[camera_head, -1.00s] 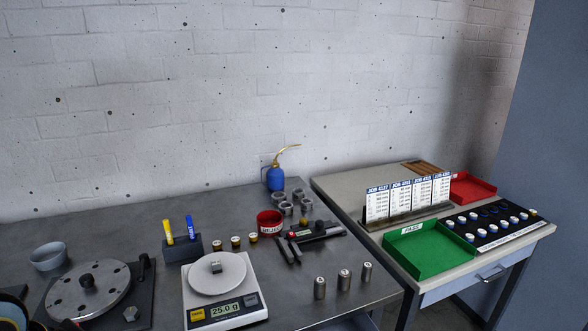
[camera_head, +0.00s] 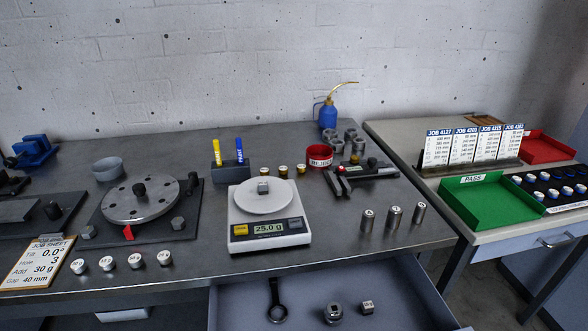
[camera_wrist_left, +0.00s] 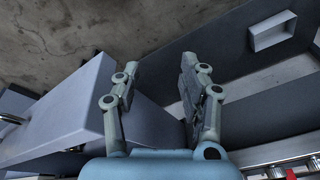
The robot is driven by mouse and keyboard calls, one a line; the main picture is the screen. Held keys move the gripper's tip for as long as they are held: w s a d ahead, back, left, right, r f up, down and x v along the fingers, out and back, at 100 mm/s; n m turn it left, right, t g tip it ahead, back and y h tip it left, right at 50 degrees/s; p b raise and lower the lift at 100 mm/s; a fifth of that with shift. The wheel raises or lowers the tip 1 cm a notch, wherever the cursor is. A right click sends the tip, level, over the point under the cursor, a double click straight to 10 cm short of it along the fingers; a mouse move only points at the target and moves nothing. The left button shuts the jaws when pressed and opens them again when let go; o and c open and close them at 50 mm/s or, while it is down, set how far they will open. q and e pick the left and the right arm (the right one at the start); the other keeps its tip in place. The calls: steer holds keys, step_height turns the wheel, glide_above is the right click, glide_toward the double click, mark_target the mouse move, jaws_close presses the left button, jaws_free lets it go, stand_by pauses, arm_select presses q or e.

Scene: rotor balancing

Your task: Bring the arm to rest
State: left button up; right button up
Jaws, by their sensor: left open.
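My left gripper (camera_wrist_left: 160,85) shows only in the left wrist view. Its two fingers stand apart with nothing between them, above grey panels and a patch of concrete floor. Neither of my arms shows in the head view, and my right gripper is in no view. In the head view the round rotor disc (camera_head: 140,201) with holes sits on a dark base at the left of the bench. The scale (camera_head: 268,237) holds a small metal block (camera_head: 263,188) and reads 25.0 g.
An open drawer (camera_head: 400,298) sticks out below the bench front, with a ring spanner (camera_head: 276,301) and small metal parts inside. Several weights stand on the bench. A green PASS tray (camera_head: 503,205) and red tray (camera_head: 548,147) are on the right table.

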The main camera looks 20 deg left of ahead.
arm_select(q)
steer(key=s+f+b, duration=0.3)
steer(key=s+f, duration=0.3)
steer(key=f, duration=0.3)
steer(key=s+a+f+g+b, duration=0.1)
steer(key=s+f+b, duration=0.2)
steer(key=s+f, duration=0.4)
steer(key=s+f+b, duration=0.3)
steer(key=s+f, duration=0.4)
steer(key=f, duration=0.6)
steer(key=shift+a+f+g, duration=0.15)
steer(key=shift+f+g, duration=0.1)
steer(key=shift+g, duration=0.05)
steer(key=shift+c, duration=0.4)
